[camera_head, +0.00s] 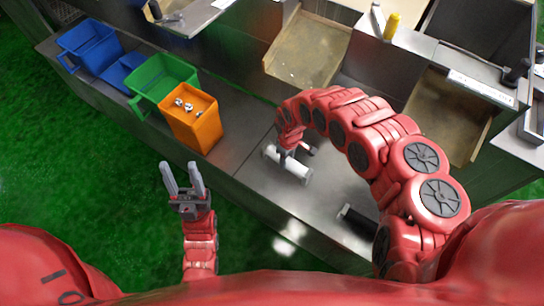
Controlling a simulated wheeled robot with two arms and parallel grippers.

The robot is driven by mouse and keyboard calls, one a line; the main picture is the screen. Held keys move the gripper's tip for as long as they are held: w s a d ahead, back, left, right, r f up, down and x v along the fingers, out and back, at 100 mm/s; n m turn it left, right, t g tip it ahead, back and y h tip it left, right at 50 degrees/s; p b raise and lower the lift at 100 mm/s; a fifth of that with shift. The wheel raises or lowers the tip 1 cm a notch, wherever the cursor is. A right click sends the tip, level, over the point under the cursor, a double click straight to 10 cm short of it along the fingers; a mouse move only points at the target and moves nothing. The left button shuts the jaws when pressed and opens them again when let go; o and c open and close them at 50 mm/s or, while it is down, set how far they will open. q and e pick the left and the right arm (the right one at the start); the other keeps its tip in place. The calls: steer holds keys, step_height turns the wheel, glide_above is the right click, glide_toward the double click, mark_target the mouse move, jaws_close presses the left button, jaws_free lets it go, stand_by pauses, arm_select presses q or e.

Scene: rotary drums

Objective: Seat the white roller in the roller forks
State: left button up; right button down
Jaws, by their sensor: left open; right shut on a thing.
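A white roller (296,168) is at the middle of the view, just over the grey metal worktop. My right gripper (284,154) is shut on the roller near its middle, with white ends showing on both sides of the fingers. I cannot tell whether the roller touches the worktop. My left gripper (183,180) is open and empty, over the green floor in front of the counter, well left of the roller. I cannot clearly make out the roller forks; my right arm covers part of the worktop.
An orange bin (195,130) with small metal parts, a green bin (162,75) and blue bins (90,45) stand on the counter's left part. A dark bar (357,218) lies right of the roller. Tan trays (308,52) are behind. The worktop left of the roller is clear.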

mark_target(268, 146)
steer(key=s+d, duration=0.2)
steer(key=d, duration=0.5)
steer(key=shift+n, duration=0.3)
steer(key=w+a, duration=0.1)
steer(key=a, duration=0.2)
steer(key=w+a, duration=0.2)
steer(key=a, duration=0.1)
steer(key=w+a, duration=0.2)
steer(key=a, duration=0.2)
steer(key=shift+r, duration=0.25)
steer(key=shift+w+a+r, duration=0.1)
steer(key=shift+w+a, duration=0.25)
steer(key=shift+a, duration=0.15)
steer(key=shift+w+a+r, duration=0.25)
steer(key=shift+w+a, duration=0.25)
steer(key=shift+a, duration=0.3)
steer(key=shift+w+a+r, duration=0.1)
steer(key=shift+w+a, duration=0.05)
steer(key=shift+w+a+r, duration=0.2)
steer(key=shift+w+a, duration=0.05)
steer(key=shift+d, duration=0.2)
steer(key=shift+s, duration=0.1)
